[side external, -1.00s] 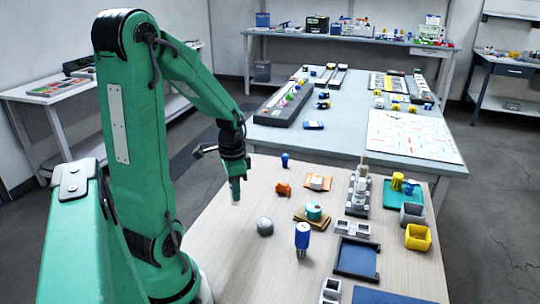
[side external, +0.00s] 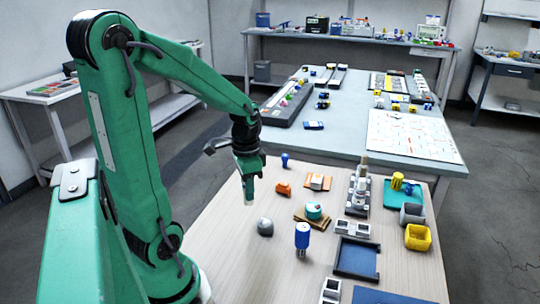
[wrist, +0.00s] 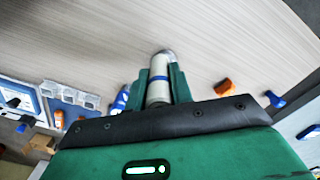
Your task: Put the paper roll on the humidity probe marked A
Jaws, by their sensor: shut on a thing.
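My gripper (side external: 248,178) is shut on a pale cylinder (side external: 249,199) and holds it upright above the left part of the wooden table. In the wrist view the cylinder (wrist: 158,85) has a blue band and sits between both fingers; it looks like the paper roll. A blue cylinder with a silver lower end (side external: 302,236) stands upright to the right of my gripper, clear of it. A smaller blue piece (side external: 285,159) stands farther back. I cannot read a mark A on either, so I cannot tell which is the named probe.
A grey rounded lump (side external: 265,227) lies just right of the held cylinder. Near it are an orange piece (side external: 283,188), a teal round piece (side external: 314,210) on a brown board, grey blocks (side external: 352,229), a dark blue tray (side external: 357,257) and a yellow bin (side external: 418,238).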

